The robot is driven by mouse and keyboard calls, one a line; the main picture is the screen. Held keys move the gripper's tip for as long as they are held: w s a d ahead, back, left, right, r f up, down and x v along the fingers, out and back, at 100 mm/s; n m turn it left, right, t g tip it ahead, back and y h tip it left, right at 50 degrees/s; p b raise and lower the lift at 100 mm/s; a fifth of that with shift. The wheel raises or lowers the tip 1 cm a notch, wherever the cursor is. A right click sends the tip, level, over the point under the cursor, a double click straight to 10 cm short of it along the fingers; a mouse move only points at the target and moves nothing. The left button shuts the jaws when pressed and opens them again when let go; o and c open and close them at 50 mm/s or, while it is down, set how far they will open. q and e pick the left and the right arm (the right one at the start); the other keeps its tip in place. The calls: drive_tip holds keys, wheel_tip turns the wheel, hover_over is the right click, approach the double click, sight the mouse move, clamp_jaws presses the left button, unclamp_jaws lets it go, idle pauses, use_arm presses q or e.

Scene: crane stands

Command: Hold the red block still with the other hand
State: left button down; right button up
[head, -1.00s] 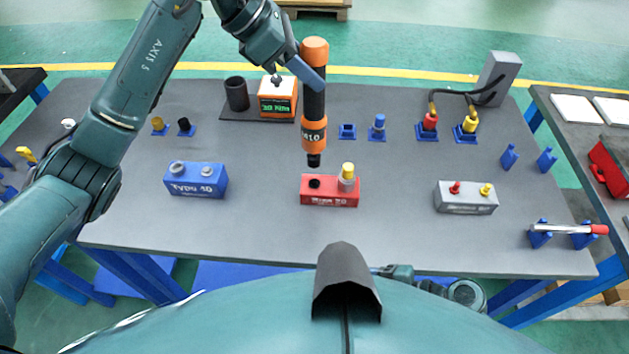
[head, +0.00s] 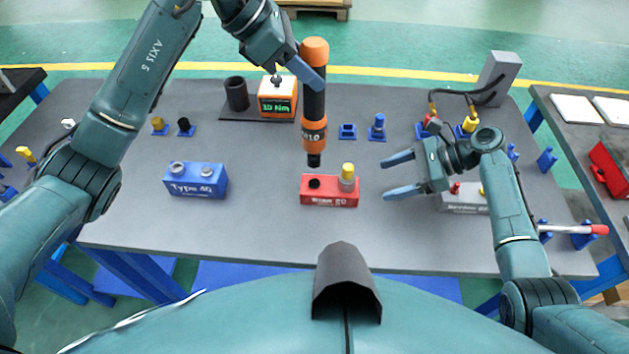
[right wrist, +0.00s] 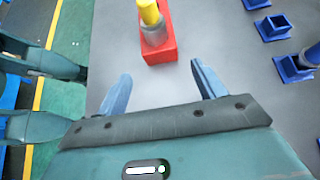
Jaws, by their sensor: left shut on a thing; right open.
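The red block (head: 330,198) stands on the grey table near its front middle. It has a dark round hole on its left and a grey and yellow fitting (head: 347,177) on its right. My left gripper (head: 310,78) is shut on the orange and black screwdriver tool (head: 314,130), which hangs upright with its tip just above the block's left part. My right gripper (head: 386,175) is open and empty, to the right of the red block, with its fingers pointing at it. In the right wrist view the red block (right wrist: 160,52) lies ahead, between and beyond the fingertips.
A blue block (head: 196,190) stands to the left. A grey block (head: 462,203) is partly hidden under my right arm. An orange display box (head: 277,97) and several small blue holders (head: 347,131) stand behind. The table front near the red block is clear.

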sight(358, 188)
drive_tip(key=shift+x, duration=4.4)
drive_tip(key=shift+c, duration=0.2)
drive_tip(key=c, duration=1)
